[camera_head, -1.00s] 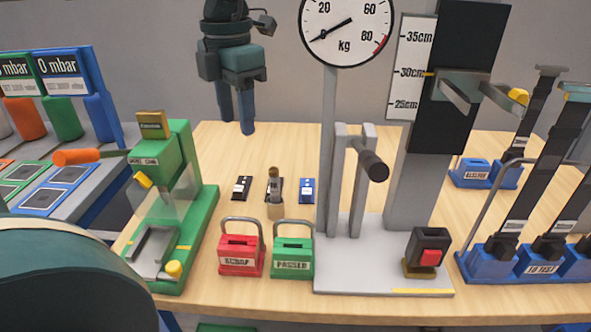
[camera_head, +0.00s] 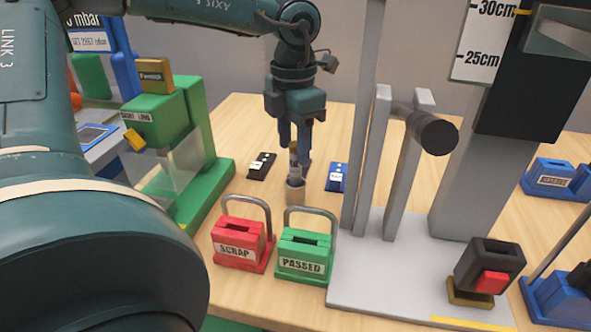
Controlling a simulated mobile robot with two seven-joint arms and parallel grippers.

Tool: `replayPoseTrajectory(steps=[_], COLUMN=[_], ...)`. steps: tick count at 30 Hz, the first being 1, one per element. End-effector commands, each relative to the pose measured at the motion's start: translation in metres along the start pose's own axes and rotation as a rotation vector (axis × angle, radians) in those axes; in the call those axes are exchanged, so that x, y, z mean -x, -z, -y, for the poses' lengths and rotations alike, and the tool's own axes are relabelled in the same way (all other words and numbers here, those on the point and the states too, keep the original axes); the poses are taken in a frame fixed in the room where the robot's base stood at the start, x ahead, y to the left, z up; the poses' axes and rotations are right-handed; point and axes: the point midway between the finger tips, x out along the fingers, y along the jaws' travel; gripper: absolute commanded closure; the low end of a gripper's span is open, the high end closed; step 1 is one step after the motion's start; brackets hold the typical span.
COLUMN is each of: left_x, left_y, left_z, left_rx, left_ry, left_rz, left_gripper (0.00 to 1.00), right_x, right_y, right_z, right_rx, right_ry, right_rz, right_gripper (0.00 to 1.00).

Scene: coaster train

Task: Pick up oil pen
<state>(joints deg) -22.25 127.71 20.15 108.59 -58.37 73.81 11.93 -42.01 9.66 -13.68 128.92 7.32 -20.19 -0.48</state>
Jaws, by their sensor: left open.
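The oil pen (camera_head: 294,160), a slim greyish stick, stands upright in a small tan holder (camera_head: 296,190) on the wooden table, beyond the padlock-shaped boxes. My left gripper (camera_head: 294,150) points straight down over it. Its two fingers are open, one on each side of the pen's upper part in this view. Whether they touch the pen cannot be told, and the fingers partly hide it. My right gripper is not in view.
A black block (camera_head: 261,166) and a blue block (camera_head: 337,177) flank the holder. Red SCRAP (camera_head: 240,252) and green PASSED (camera_head: 303,262) boxes stand in front. The grey stand (camera_head: 385,265) rises at right, the green machine (camera_head: 160,118) at left. Bare table lies behind.

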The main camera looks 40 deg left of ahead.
Motion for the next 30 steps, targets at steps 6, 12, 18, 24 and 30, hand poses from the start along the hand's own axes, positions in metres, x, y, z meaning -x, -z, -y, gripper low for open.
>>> replayPoseTrajectory(steps=[6,12,18,24,30], left_x=[-0.028,-0.050,-0.052,-0.052,-0.051], left_y=[0.002,0.001,0.001,0.001,0.001], left_z=[0.007,0.008,0.007,0.007,0.007], left_rx=[-0.002,0.000,0.000,0.000,0.000], left_ry=[0.002,0.001,0.000,0.000,0.000], left_rz=[-0.005,-0.002,0.000,0.000,0.000], left_gripper=[0.55,0.55,0.55,0.66,0.83], right_x=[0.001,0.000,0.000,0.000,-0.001], right_y=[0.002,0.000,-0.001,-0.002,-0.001], right_z=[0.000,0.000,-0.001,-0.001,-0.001], right_rx=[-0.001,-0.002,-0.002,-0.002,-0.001], right_ry=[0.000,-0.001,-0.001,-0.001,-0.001], right_rz=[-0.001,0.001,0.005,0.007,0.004], right_gripper=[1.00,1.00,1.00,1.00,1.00])
